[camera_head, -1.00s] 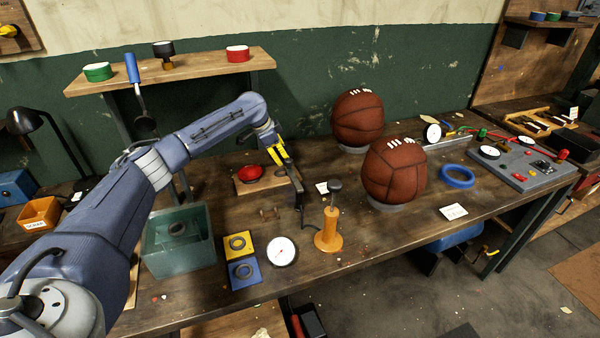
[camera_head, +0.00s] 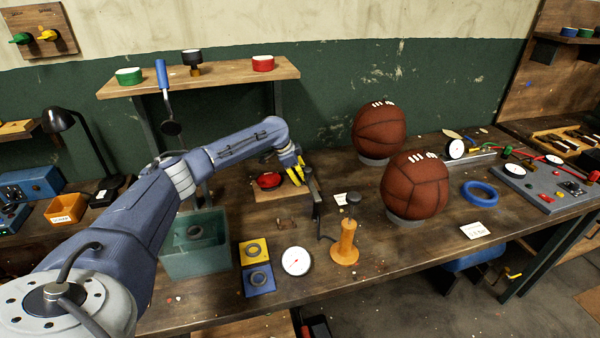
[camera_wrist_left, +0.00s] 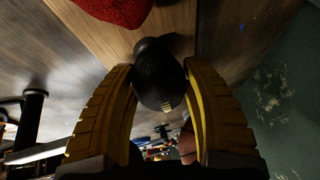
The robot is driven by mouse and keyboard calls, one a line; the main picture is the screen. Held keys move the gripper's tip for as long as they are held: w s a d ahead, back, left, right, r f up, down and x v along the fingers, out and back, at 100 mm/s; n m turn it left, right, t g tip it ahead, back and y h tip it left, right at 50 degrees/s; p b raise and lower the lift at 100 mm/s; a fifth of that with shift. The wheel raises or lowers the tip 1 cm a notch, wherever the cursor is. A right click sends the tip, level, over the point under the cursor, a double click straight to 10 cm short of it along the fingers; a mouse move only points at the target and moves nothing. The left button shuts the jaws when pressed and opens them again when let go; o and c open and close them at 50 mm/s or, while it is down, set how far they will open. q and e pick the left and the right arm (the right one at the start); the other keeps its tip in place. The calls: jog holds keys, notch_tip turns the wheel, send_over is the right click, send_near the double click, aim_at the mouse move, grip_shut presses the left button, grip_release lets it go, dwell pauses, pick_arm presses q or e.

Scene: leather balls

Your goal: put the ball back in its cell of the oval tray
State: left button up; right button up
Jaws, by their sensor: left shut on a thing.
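My left gripper (camera_head: 297,173) is above the back middle of the bench, beside the red rounded thing (camera_head: 268,180) on a small wooden board. In the left wrist view its yellow fingers (camera_wrist_left: 165,105) are shut on a dark rounded thing (camera_wrist_left: 158,72) with a small pale patch; I cannot tell whether it is a ball. Two large brown leather balls with white laces, a rear ball (camera_head: 379,134) and a front ball (camera_head: 416,187), sit on grey round stands. I cannot make out an oval tray with cells. My right gripper is not in view.
An orange-handled tool (camera_head: 345,245), a dial (camera_head: 297,261), a green bin (camera_head: 195,262) and a blue ring (camera_head: 481,191) are on the bench (camera_head: 400,255). A shelf (camera_head: 215,82) hangs behind my arm.

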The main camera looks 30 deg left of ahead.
pick_arm(q)
jog(key=shift+f, duration=0.3)
jog(key=o, duration=1.2)
jog(key=shift+r, duration=0.1)
jog(key=shift+a+r, duration=0.1)
jog(key=shift+r, duration=0.35)
jog(key=shift+v, duration=1.75)
jog(key=shift+s, duration=0.1)
